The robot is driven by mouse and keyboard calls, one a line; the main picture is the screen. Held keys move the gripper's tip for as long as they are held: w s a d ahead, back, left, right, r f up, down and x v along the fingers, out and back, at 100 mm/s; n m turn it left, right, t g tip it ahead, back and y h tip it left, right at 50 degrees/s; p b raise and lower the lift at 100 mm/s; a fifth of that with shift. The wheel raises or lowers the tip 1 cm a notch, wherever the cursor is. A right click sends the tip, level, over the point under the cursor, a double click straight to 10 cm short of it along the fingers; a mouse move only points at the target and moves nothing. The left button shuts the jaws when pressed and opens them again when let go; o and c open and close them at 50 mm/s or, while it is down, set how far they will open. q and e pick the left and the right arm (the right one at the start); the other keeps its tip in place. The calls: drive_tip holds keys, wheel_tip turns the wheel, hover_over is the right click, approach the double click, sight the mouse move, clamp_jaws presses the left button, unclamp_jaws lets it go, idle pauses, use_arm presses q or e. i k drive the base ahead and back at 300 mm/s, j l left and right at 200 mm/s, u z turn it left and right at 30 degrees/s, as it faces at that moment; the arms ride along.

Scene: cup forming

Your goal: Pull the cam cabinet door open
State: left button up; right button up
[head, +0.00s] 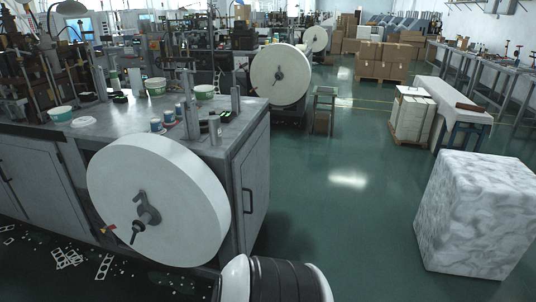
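The grey machine cabinet stands at the left in the head view. Its narrow right side has a grey door (255,175) with a dark upright bar handle (248,203); the door looks shut. Another grey panel door (35,175) is on the cabinet's front at far left, also shut, with a dark handle at its left. No label shows which one is the cam cabinet door. A large white paper reel (185,200) hangs in front of the cabinet and hides part of its front. Neither of my grippers shows in this view.
Cups (155,87) and small parts stand on the metal machine top (105,122). White paper scraps (68,258) lie on the dark floor at lower left. A wrapped white block (475,220) stands at right. The green floor (345,215) between it and the cabinet is clear.

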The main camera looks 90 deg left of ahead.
sight(250, 165)
drive_tip(key=u, duration=2.9)
drive_tip(key=i+l+u, duration=0.1)
drive_tip(key=i+l, duration=0.2)
drive_tip(key=i+l+u, duration=0.1)
drive_tip(key=i+l, duration=0.2)
drive_tip(key=i+l+u, duration=0.1)
drive_tip(key=i+l, duration=0.15)
drive_tip(key=l, duration=0.25)
drive_tip(key=i+l+u, duration=0.1)
drive_tip(key=i+l, duration=0.15)
drive_tip(key=l, duration=0.15)
drive_tip(key=i+l+u, duration=0.1)
drive_tip(key=i+l, duration=0.15)
drive_tip(key=l, duration=0.2)
